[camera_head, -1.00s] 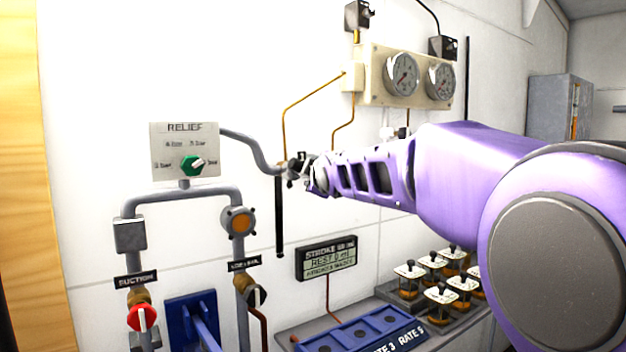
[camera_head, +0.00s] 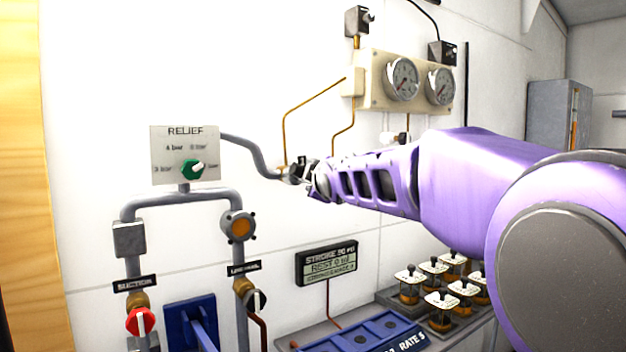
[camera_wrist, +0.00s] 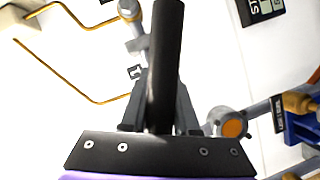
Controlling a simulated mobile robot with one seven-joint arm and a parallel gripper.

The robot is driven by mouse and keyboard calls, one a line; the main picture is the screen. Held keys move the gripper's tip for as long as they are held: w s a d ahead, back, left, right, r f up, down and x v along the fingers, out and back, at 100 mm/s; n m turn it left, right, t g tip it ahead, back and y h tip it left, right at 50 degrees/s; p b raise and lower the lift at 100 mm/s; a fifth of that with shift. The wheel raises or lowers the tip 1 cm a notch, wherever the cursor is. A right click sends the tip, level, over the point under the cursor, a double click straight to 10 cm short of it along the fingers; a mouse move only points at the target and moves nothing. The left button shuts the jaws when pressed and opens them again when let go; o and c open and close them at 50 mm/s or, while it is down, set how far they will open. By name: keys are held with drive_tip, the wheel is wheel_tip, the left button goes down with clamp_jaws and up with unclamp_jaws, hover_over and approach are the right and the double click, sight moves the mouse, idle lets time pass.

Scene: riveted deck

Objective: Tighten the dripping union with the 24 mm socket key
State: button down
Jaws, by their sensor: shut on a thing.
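My gripper (camera_head: 303,172) is shut on the socket key, at the lower right end of the grey pipe (camera_head: 245,142) beside the relief panel. In the wrist view the key's black bar (camera_wrist: 166,60) rises from between the jaws to the top edge. In the head view I cannot make out the bar. The union is hidden behind the jaws and key, where a thin copper pipe (camera_head: 284,135) comes down to the grey pipe. I cannot tell whether the socket is seated on it, and no drip shows.
The relief panel (camera_head: 184,140) with its green knob is left of my gripper. Two gauges (camera_head: 402,79) are above right. The stroke display (camera_head: 326,263), blue tray (camera_head: 375,335) and several white-topped fittings (camera_head: 441,300) are below. An orange-faced fitting (camera_head: 238,226) is lower left.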

drive_tip(key=shift+s+d+r+p, duration=0.1)
drive_tip(key=shift+s+d+p, duration=0.5)
drive_tip(key=shift+s+p, duration=0.5)
drive_tip(key=shift+s+d+r+p, duration=0.1)
drive_tip(key=shift+s+d+p, duration=0.6)
drive_tip(key=shift+p, duration=0.7)
drive_tip(key=shift+s+d+f+p, duration=0.1)
drive_tip(key=shift+s+d+p, duration=0.05)
drive_tip(key=shift+s+p, duration=0.3)
drive_tip(key=s+d, duration=0.6)
drive_tip(key=s, duration=0.3)
drive_tip(key=s+d+p, duration=0.1)
drive_tip(key=s+d, duration=0.5)
drive_tip(key=s, duration=0.3)
drive_tip(key=shift+s, duration=0.25)
